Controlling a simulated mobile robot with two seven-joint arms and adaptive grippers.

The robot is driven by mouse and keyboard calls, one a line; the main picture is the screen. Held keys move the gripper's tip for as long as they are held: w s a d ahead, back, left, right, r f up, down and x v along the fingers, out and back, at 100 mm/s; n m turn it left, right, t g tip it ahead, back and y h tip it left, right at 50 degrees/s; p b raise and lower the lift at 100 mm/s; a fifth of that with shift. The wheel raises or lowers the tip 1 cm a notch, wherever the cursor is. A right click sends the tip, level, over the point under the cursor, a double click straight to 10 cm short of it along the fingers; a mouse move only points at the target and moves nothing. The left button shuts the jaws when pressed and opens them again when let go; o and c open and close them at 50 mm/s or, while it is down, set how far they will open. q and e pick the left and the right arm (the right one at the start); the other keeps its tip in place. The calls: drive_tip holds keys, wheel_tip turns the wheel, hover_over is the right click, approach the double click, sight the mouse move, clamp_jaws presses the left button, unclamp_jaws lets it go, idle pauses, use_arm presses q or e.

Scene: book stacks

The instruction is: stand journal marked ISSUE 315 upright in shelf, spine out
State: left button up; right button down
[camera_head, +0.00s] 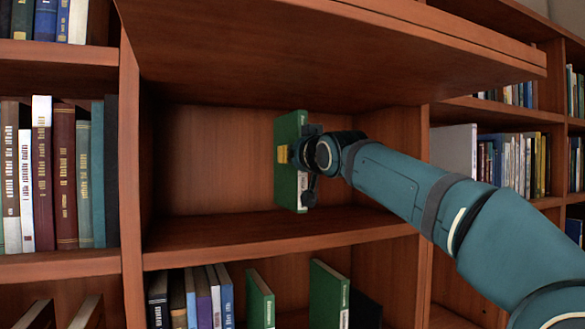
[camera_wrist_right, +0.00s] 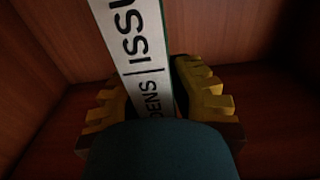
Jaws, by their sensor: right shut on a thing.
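A green journal (camera_head: 287,130) stands roughly upright inside an otherwise empty shelf compartment (camera_head: 215,237). My right gripper (camera_head: 283,155) is shut on it, reaching in from the right. In the right wrist view the journal's white spine (camera_wrist_right: 130,45) faces my wrist, with "ISSU" and "DENS" readable; the number is hidden. The yellow finger pads of my right gripper (camera_wrist_right: 158,95) lie on both sides of the journal. I cannot tell whether its lower edge touches the shelf board. My left gripper is not in view.
A large wooden panel (camera_head: 330,50) juts out above the compartment. An upright divider (camera_head: 131,170) bounds it on the left, with a row of books (camera_head: 64,170) beyond. Below stand two green volumes (camera_head: 260,300) and several other books. Free room lies left of the journal.

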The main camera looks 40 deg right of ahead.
sight(293, 171)
drive_tip(key=shift+w+d+f, duration=0.1)
drive_tip(key=shift+w+f, duration=0.1)
drive_tip(key=shift+f, duration=0.65)
drive_tip(key=shift+w+f, duration=0.15)
drive_tip(key=shift+f, duration=0.7)
drive_tip(key=shift+f+b, duration=0.15)
drive_tip(key=shift+b, duration=0.25)
drive_tip(key=c, duration=1)
unclamp_jaws()
drive_tip(key=b+v, duration=0.2)
drive_tip(key=v, duration=1)
